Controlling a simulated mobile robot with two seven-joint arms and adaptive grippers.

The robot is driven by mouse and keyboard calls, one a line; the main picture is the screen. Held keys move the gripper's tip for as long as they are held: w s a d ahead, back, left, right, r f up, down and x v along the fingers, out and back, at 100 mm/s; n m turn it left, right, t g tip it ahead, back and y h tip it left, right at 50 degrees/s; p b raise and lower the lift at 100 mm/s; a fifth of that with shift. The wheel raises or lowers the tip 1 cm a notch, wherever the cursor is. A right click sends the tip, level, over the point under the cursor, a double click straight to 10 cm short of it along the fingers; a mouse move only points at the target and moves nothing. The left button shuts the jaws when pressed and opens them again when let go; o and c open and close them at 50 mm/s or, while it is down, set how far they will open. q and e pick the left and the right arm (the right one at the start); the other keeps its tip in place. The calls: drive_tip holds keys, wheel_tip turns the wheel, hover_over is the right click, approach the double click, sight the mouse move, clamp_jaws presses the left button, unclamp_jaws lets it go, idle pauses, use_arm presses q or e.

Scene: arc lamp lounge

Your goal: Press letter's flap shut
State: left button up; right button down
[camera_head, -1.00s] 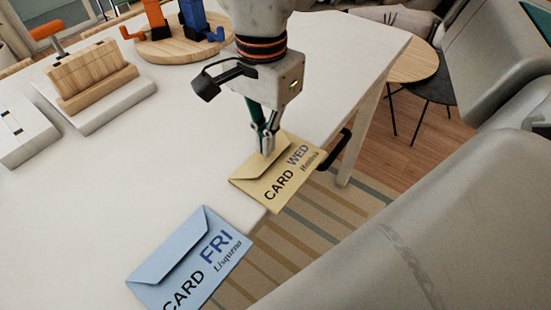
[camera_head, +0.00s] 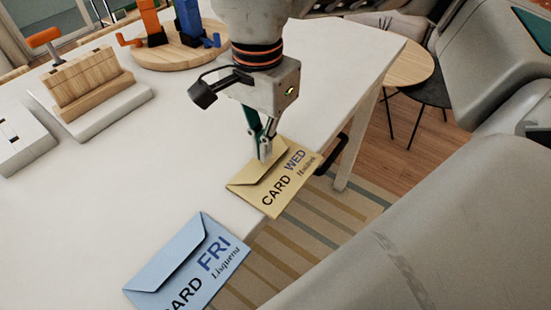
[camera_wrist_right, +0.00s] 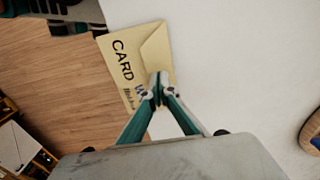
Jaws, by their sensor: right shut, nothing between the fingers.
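A cream envelope (camera_head: 282,187) marked "CARD WED" lies at the table's edge, its flap side toward the table's middle. It also shows in the right wrist view (camera_wrist_right: 127,70). A blue envelope (camera_head: 192,268) marked "CARD FRI" lies nearer, also at the edge. My right gripper (camera_head: 264,155) is shut and empty, pointing down at the cream envelope's flap. In the right wrist view its closed fingertips (camera_wrist_right: 158,88) overlap the flap; I cannot tell whether they touch it. They hide part of the flap and the lettering. My left gripper is not in view.
The white table (camera_head: 110,180) is clear left of the envelopes. A wooden block on a white base (camera_head: 110,108) and a white box (camera_head: 22,140) stand at the left. A round wooden board (camera_head: 175,52) with orange and blue items stands behind. A dark clamp-like part (camera_head: 332,154) sits at the table edge.

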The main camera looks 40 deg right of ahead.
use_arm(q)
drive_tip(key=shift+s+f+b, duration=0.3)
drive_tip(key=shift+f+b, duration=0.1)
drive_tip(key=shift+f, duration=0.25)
use_arm(e)
drive_tip(key=shift+f, duration=1)
drive_tip(key=shift+f, duration=0.15)
idle(1.5)
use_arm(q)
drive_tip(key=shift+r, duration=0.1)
use_arm(e)
drive_tip(key=shift+r+p, duration=0.55)
drive_tip(key=shift+r, duration=0.4)
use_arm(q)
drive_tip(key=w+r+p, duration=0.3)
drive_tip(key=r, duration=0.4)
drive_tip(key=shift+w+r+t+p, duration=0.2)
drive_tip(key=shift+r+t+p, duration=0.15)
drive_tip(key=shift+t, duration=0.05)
use_arm(e)
wheel_tip(320, 180, up, 6)
drive_tip(key=shift+r, duration=0.2)
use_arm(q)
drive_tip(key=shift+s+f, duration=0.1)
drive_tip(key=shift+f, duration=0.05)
